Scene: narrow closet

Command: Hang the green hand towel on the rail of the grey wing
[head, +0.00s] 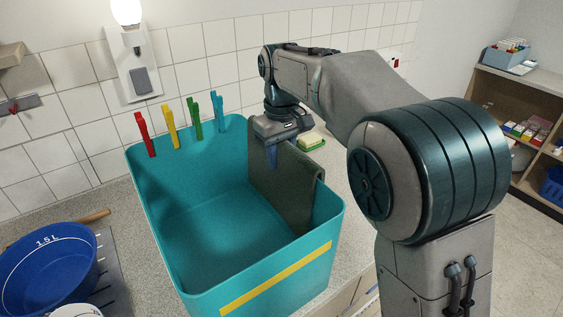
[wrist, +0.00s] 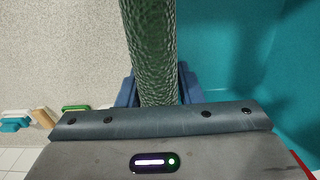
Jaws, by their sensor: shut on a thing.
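The dark green hand towel (head: 290,190) is draped over the right wall of a teal bin (head: 210,220) in the head view, with a large part hanging down inside. In the wrist view the towel (wrist: 150,45) is a textured green fold, with the counter on its left and the bin's inside on its right. My gripper (head: 272,157) is at the far end of the fold. Its blue fingers (wrist: 155,90) are on both sides of the fold and shut on it. I cannot make out a grey wing or its rail in either view.
Red, yellow, green and blue pegs (head: 170,126) are clipped on the bin's back rim. A blue basin (head: 45,265) stands at lower left. A tiled wall closes the back; shelves (head: 520,120) stand at right.

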